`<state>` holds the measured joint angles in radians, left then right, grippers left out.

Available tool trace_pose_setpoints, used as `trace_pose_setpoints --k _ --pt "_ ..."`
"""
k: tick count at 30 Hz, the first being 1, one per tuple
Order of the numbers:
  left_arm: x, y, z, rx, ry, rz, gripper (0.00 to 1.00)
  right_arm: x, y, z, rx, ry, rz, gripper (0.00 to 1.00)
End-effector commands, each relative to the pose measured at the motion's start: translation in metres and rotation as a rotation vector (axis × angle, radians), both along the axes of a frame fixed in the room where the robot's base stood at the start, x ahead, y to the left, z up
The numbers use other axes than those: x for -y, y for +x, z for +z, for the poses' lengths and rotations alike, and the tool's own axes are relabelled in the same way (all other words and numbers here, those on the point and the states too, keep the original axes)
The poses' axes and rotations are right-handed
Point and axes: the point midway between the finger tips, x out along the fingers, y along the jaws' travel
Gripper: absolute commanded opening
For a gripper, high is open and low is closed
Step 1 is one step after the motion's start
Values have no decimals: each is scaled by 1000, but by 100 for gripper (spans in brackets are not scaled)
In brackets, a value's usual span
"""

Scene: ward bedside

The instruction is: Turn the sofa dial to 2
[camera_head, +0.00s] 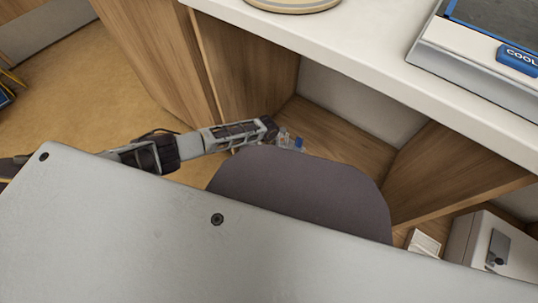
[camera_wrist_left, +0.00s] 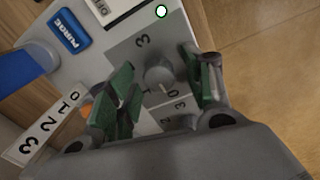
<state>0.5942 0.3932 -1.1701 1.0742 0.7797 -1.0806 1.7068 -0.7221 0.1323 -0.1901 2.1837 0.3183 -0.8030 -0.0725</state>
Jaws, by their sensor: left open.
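A grey round dial (camera_wrist_left: 159,76) sits on a light grey plate in the left wrist view, with the digits 3, 0 and 1 near it. I cannot tell which digit it points at, or whether it is the sofa dial. My left gripper (camera_wrist_left: 161,66) is open, its green-padded fingers on either side of the dial. I cannot tell whether they touch it. In the head view the left gripper (camera_head: 268,129) reaches low beside a wooden cabinet, and the dial is not visible there. My right gripper is not in view.
In the head view, a white counter (camera_head: 340,45) overhangs the wooden cabinet, and a dark rounded panel (camera_head: 300,190) is close to the gripper.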

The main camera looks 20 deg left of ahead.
Motion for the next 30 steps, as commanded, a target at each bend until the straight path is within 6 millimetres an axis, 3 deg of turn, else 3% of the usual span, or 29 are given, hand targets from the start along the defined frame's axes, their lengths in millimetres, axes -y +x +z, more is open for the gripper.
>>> trace_pose_setpoints --k 9,20,30 --pt "0 0 0 0 0 0 50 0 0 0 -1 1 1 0" --pt "0 0 0 0 0 0 4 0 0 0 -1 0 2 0" --pt "0 -1 0 -1 0 -12 4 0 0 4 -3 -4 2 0"
